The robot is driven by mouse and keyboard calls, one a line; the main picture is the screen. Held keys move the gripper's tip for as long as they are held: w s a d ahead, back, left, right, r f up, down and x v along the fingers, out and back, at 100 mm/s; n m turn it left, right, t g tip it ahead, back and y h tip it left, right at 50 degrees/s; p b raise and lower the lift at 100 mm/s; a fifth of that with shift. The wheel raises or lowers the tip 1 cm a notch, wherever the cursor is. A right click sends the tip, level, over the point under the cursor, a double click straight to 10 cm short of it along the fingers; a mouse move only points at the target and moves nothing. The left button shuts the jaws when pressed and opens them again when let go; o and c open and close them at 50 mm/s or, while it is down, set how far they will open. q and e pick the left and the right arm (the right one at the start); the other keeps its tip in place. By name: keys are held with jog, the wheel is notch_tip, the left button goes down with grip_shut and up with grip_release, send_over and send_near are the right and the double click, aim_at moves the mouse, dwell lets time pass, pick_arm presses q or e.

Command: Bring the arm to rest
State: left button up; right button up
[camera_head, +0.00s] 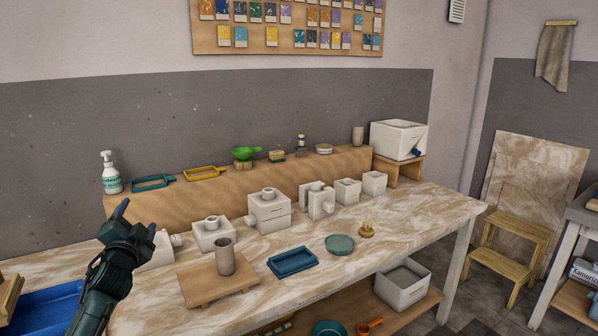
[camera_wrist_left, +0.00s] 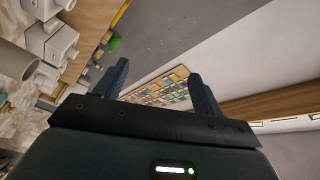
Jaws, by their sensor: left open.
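My left gripper (camera_head: 136,217) is raised over the left end of the worktable (camera_head: 405,225), with its fingers apart and nothing between them. In the left wrist view its two dark fingers (camera_wrist_left: 157,88) stand wide apart, with the wall and the sample board behind them. A grey cylindrical cup (camera_head: 225,257) stands on a small wooden board (camera_head: 190,285), to the right of the left gripper and apart from it. My right gripper is in neither view.
White blocky moulds (camera_head: 268,210) stand in a row along the table. A blue tray (camera_head: 292,262), a green round dish (camera_head: 339,244) and a brass piece (camera_head: 367,230) lie in front. A spray bottle (camera_head: 111,173) stands behind the left gripper. The table's right end is clear.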

pick_arm(q)
jog(key=s+d+f+n+g+h, duration=0.25)
jog(key=s+d+f, duration=0.35)
jog(key=f, duration=0.4)
jog(key=s+d+f+n+g+h, duration=0.25)
jog(key=s+d+f, duration=0.35)
jog(key=f, duration=0.4)
jog(key=s+d+f+g, duration=0.1)
jog(key=s+d+f, duration=0.2)
jog(key=s, duration=0.6)
jog(key=s+d+f+n+g+h, duration=0.1)
jog(key=s+d+f, duration=0.2)
jog(key=s, duration=0.6)
jog(key=s+d+f+g+h, duration=0.1)
jog(key=s+d+f, duration=0.2)
jog(key=s, duration=0.6)
jog(key=shift+d+f, duration=0.35)
jog(key=shift+d, duration=0.75)
jog(key=shift+s, duration=0.1)
